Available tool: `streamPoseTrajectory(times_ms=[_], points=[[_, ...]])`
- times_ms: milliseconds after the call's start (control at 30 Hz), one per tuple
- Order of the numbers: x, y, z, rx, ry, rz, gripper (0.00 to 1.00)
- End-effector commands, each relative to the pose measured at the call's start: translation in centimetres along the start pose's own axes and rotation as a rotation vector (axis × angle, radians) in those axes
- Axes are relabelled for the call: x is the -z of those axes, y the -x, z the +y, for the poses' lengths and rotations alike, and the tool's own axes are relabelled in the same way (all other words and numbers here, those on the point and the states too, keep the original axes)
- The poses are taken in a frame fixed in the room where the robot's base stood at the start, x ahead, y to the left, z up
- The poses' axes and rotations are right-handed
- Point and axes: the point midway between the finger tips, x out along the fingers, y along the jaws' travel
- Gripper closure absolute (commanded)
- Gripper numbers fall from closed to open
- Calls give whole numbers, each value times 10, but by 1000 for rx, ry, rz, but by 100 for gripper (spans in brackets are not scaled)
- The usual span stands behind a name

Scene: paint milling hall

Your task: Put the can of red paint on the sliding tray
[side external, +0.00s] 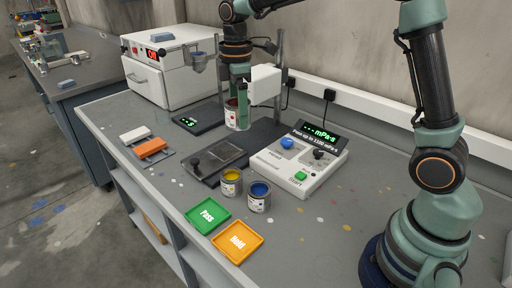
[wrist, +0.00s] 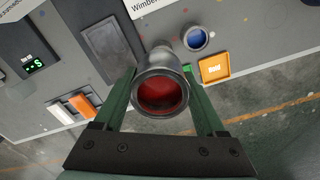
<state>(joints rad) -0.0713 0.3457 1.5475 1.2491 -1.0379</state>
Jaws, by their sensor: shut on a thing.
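The can of red paint (side external: 232,121) is held upright in my gripper (side external: 238,104), above the dark base of the measuring instrument. In the wrist view the open-topped can shows its red paint (wrist: 160,92) between the two green fingers of my gripper (wrist: 160,98). The sliding tray (side external: 217,156), a dark flat plate with a black knob at its near left end, lies on the bench in front of and below the can. The sliding tray also shows in the wrist view (wrist: 108,48), left of the can. Nothing is seen on it.
A yellow paint can (side external: 231,188) and a blue paint can (side external: 259,203) stand near the tray. Green Pass (side external: 207,214) and orange Hold (side external: 237,241) trays lie in front. The white instrument (side external: 300,175) is to the right. A small scale (side external: 196,122) and white oven (side external: 168,80) stand behind.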

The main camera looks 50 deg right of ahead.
Motion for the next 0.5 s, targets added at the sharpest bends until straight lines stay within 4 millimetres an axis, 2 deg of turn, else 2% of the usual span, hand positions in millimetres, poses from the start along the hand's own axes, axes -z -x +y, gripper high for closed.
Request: streamPoseTrajectory(times_ms=[33, 200, 500], points=[[3, -6, 14, 2, -49, -1, 92], [9, -24, 55, 2, -216, -1, 92], [11, -66, 113, 1, -492, -1, 92]])
